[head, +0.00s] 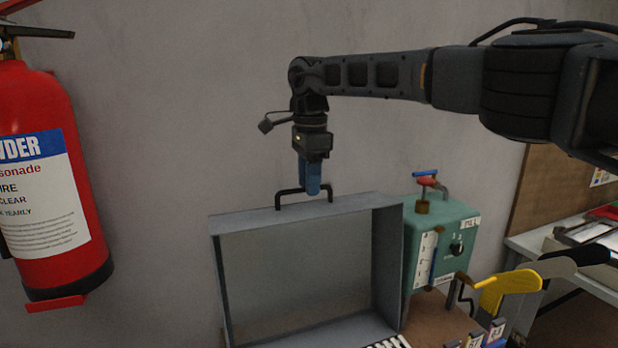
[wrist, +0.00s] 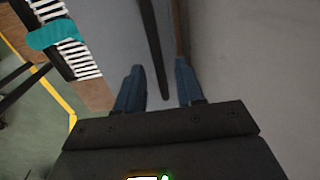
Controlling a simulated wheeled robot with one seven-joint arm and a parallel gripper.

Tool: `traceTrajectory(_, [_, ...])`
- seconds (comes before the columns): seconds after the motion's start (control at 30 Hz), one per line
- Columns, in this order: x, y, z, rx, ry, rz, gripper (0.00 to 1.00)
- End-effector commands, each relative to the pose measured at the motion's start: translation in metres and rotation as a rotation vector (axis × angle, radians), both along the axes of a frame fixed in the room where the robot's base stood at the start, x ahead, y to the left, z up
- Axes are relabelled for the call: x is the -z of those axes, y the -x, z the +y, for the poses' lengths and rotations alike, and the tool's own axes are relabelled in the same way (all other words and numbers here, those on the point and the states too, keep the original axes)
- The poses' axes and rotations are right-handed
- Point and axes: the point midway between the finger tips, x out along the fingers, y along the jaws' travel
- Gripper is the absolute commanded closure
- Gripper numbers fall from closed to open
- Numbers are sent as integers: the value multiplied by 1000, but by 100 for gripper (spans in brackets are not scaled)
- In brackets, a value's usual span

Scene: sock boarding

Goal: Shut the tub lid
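The grey tub lid (head: 218,285) stands raised, with its hollow inner side facing the head camera. A black bar handle (head: 290,192) is on its top edge. My gripper (head: 313,188) points down at the handle, its blue fingers overlapping the handle's right part in the head view. In the wrist view, the two blue fingers of my gripper (wrist: 159,68) are apart, and the dark handle bar (wrist: 150,35) runs into the gap between them. I see space beside the bar, so it does not look clamped. The tub's lower part is out of the head view.
A green box with a red-handled valve (head: 440,240) stands right of the lid. Yellow and dark sock-shaped boards (head: 508,290) are farther right. A red fire extinguisher (head: 45,180) is at the left. A teal piece (wrist: 54,34) lies over a white-slatted rack (wrist: 78,58).

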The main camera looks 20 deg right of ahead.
Motion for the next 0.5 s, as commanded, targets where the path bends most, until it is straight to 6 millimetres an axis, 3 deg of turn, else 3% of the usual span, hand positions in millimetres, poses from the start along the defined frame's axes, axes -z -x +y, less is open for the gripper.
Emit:
traceTrajectory(0.1, [0,0,0,0,0,0,64])
traceTrajectory(0.5, [0,0,0,0,0,0,100])
